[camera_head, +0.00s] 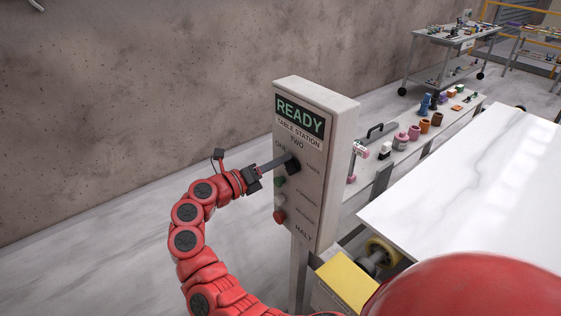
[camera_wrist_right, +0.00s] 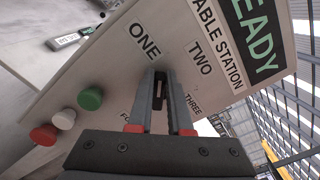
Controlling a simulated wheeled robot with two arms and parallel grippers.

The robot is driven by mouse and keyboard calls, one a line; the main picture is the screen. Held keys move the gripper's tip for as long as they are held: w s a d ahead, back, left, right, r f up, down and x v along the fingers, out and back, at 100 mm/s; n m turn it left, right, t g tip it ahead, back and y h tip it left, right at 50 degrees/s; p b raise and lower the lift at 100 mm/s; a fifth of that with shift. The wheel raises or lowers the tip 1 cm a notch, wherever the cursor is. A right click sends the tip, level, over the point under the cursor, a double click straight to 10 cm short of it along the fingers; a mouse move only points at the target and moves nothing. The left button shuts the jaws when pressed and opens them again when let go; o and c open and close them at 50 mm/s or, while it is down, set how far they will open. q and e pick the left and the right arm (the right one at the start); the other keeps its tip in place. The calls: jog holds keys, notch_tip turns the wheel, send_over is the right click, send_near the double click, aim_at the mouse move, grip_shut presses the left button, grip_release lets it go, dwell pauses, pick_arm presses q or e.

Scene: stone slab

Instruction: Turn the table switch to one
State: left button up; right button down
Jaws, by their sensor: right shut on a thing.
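A pale grey control box (camera_head: 340,110) stands on a post, with a green READY sign and the label TABLE STATION. On its face is a black rotary switch (camera_head: 292,165), with ONE, TWO and THREE printed around it. My right gripper (camera_head: 284,161) is shut on the switch knob, and its fingers reach the panel. In the right wrist view the fingers (camera_wrist_right: 160,92) close around the dark knob, near ONE and TWO. The fingers hide much of the knob, and I cannot tell which label it points to. My left gripper is not in view.
Below the switch are a green button (camera_head: 280,182), a white button (camera_head: 279,200) and a red button (camera_head: 279,216). A white stone slab (camera_head: 480,190) lies to the right. A bench with colored tools (camera_head: 425,126) stands behind the box. The floor at left is clear.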

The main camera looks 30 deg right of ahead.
jog(key=shift+w+f+n, duration=0.15)
jog(key=shift+w+n, duration=0.05)
jog(key=shift+n, duration=0.9)
jog(key=c, duration=0.8)
grip_release()
jog(key=shift+f, duration=0.1)
jog(key=shift+c, duration=0.2)
jog(key=s+a+b, duration=0.1)
jog(key=a+b, duration=0.3)
jog(key=a, duration=1.3)
jog(key=shift+s+a, duration=0.15)
jog(key=shift+a, duration=0.1)
